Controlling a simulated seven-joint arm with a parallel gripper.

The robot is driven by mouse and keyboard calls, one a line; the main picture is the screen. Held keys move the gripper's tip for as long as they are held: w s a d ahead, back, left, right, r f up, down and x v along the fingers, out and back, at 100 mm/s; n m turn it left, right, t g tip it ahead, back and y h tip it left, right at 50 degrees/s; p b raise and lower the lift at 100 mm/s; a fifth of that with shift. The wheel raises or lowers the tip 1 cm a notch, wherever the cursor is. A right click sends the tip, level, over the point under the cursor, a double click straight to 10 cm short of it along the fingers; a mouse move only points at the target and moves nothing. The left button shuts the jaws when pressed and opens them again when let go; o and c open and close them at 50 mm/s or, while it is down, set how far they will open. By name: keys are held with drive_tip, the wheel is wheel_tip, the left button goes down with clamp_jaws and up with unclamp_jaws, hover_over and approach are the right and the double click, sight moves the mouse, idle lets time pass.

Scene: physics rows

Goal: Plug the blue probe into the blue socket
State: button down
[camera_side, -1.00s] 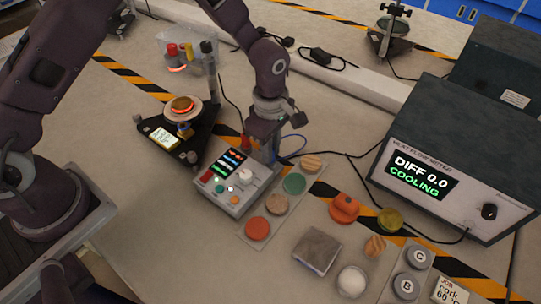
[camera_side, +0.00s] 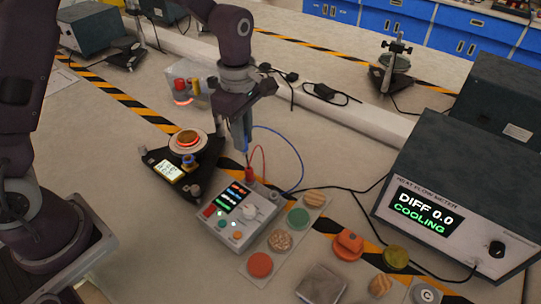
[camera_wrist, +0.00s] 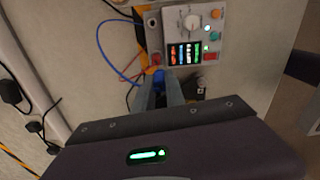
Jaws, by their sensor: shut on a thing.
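My gripper (camera_side: 246,150) is shut on the blue probe (camera_wrist: 158,76), and a blue cable (camera_side: 290,142) loops from it. In the side view my gripper hangs above the back edge of the control box (camera_side: 222,232), with the probe mostly hidden by my fingers. A red plug (camera_side: 249,174) with a red lead stands at the box's back left corner, just below my fingertips. A round socket (camera_wrist: 152,22) shows at the box's other back corner in the wrist view. It looks dark and metallic, and I cannot tell its colour.
The stand with a glowing heated disc (camera_side: 188,140) is left of the box. Several sample discs lie to the right, among them a green one (camera_side: 299,218). The heat flow meter (camera_side: 445,190) stands at the right. Black cables cross the table behind the box.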

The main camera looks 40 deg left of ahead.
drive_tip(key=s+a+r+n, duration=0.1)
drive_tip(key=s+a+n, duration=0.15)
drive_tip(key=a, duration=0.35)
drive_tip(key=s+a+r+n, duration=0.1)
drive_tip(key=s+a, duration=0.3)
drive_tip(key=a, duration=0.3)
drive_tip(key=shift+m, duration=0.25)
drive_tip(key=shift+s+f, duration=0.2)
drive_tip(key=shift+f, duration=1.85)
drive_tip(key=shift+f, duration=1.6)
drive_tip(key=c, duration=1.3)
unclamp_jaws()
drive_tip(key=shift+o, duration=0.2)
drive_tip(key=shift+o, duration=1)
